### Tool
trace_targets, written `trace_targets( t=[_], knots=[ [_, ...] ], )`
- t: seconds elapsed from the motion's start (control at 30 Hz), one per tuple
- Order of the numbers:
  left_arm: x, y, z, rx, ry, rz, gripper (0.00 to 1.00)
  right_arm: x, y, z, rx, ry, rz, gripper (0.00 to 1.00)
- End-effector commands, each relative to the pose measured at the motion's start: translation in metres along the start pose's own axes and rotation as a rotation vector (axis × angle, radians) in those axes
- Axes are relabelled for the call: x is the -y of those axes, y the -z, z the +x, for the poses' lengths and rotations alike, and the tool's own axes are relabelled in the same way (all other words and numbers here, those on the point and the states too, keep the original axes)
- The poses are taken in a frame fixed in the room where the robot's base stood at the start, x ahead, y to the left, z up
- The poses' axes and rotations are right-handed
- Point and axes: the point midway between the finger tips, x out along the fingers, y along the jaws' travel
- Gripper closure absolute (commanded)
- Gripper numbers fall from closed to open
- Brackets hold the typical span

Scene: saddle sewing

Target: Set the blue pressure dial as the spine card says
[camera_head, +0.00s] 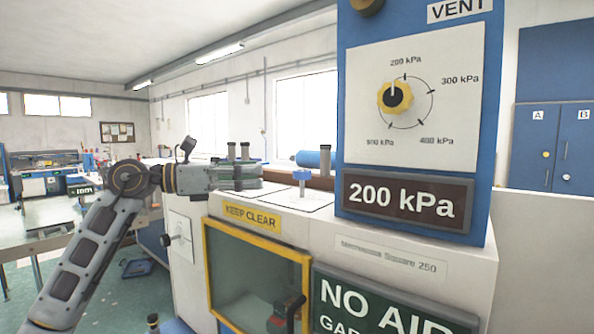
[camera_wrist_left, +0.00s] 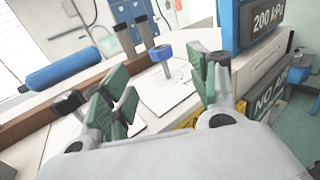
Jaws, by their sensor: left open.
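The pressure dial (camera_head: 395,96) is a yellow scalloped knob with a black centre on a white plate. The plate is on a blue housing (camera_head: 414,165). Its white mark points up, near 200 kPa; 300, 400 and a blurred lower-left label run clockwise. The display (camera_head: 405,200) reads 200 kPa, and it also shows in the wrist view (camera_wrist_left: 267,17). My left gripper (camera_head: 240,174) is open, left of and below the dial. Its green-padded fingers (camera_wrist_left: 165,95) have nothing between them that I can see gripped. I cannot make out a spine card. My right gripper is not in view.
A small blue-topped post (camera_head: 301,174) stands on the white machine top, just beyond my left gripper. A blue roll (camera_wrist_left: 65,70) lies behind. A yellow-framed window (camera_head: 258,275) marked KEEP CLEAR is below. The space before the dial looks clear.

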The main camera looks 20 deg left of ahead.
Motion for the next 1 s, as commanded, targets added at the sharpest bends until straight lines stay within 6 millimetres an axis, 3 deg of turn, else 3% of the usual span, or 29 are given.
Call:
trace_targets(
  t=[0.63, 1.0],
  knots=[
    [0.001, -0.003, 0.084, 0.001, 0.003, -0.001, 0.4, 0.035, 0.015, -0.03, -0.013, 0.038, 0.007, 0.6],
    [0.0, -0.001, 0.11, 0.001, 0.0, -0.001, 0.4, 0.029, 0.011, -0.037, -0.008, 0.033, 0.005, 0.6]
  ],
)
